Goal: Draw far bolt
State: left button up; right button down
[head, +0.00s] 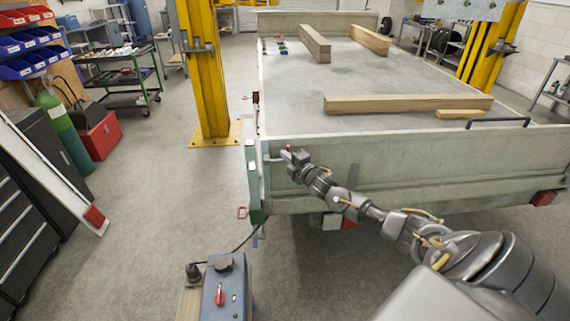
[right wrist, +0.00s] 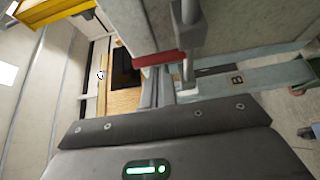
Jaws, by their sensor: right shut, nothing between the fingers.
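My right gripper (head: 291,160) is at the left end of the trailer's tailgate (head: 400,160), near the top of the corner. Its fingers (right wrist: 158,88) are shut and empty. Just beyond them in the right wrist view is a red grip (right wrist: 158,59) next to a grey metal rod (right wrist: 190,22), which look like parts of a bolt. A small red part also shows by the gripper in the head view (head: 288,149). I cannot tell whether the fingers touch the grip. A plate marked "B" (right wrist: 237,80) is to the right of it. My left gripper is not in view.
The trailer bed (head: 350,80) carries several wooden beams (head: 408,104). The left corner post (head: 254,180) has a red loop (head: 242,212) low down. A blue-grey box with a red switch (head: 219,294) stands in front. Yellow lift columns (head: 205,80) flank the trailer.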

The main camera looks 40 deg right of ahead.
jog(key=s+a+b, duration=0.1)
jog(key=s+a, duration=0.2)
jog(key=s, duration=0.5)
jog(key=shift+s+a+b, duration=0.3)
jog(key=shift+a, duration=0.1)
